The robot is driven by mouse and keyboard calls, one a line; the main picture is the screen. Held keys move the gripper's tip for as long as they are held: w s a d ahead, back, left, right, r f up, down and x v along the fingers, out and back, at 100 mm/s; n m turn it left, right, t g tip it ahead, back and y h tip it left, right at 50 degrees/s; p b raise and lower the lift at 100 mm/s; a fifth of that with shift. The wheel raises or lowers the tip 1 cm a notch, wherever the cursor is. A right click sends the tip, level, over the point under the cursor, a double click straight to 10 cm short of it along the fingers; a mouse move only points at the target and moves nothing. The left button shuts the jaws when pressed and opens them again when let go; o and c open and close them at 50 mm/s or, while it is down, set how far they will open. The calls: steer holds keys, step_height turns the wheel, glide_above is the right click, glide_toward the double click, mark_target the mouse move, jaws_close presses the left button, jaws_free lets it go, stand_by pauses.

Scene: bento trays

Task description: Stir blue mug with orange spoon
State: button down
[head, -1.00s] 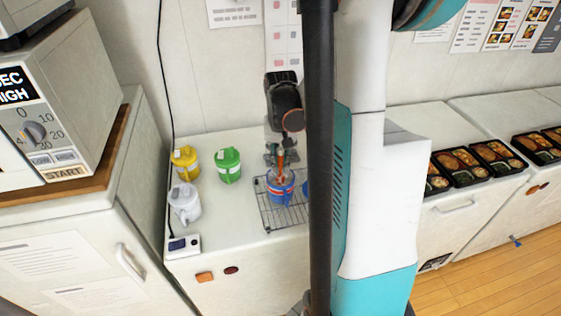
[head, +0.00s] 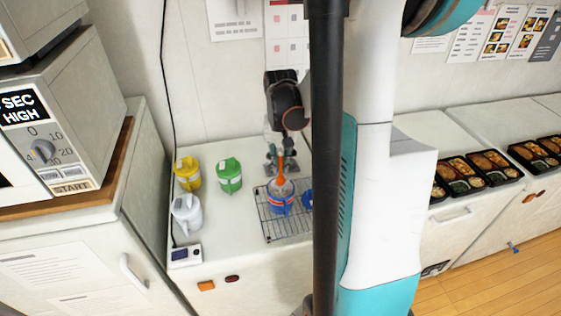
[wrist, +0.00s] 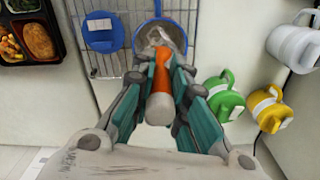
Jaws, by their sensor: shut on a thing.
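The blue mug (head: 281,203) stands on a wire rack on the white counter. Its open mouth shows at the top of the wrist view (wrist: 142,33), with something greyish inside. My gripper (wrist: 163,82) is shut on the orange spoon (wrist: 160,92), gripping it by its handle. In the head view the spoon (head: 281,168) points down from my gripper (head: 281,160) over the mug. In the wrist view its far end is at the mug's mouth. I cannot tell how deep its tip reaches.
A blue lid (wrist: 102,33) lies on the wire rack (head: 270,226) beside the mug. Yellow (head: 187,173), green (head: 229,175) and white (head: 187,213) lidded mugs stand to the left. A small scale-like device (head: 185,255) is at the counter's front edge. Bento trays (head: 462,185) are at right.

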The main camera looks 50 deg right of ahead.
mark_target(280, 148)
steer(key=shift+r, duration=0.1)
steer(key=shift+r+p, duration=1.75)
steer(key=shift+r, duration=0.75)
steer(key=shift+f, duration=0.1)
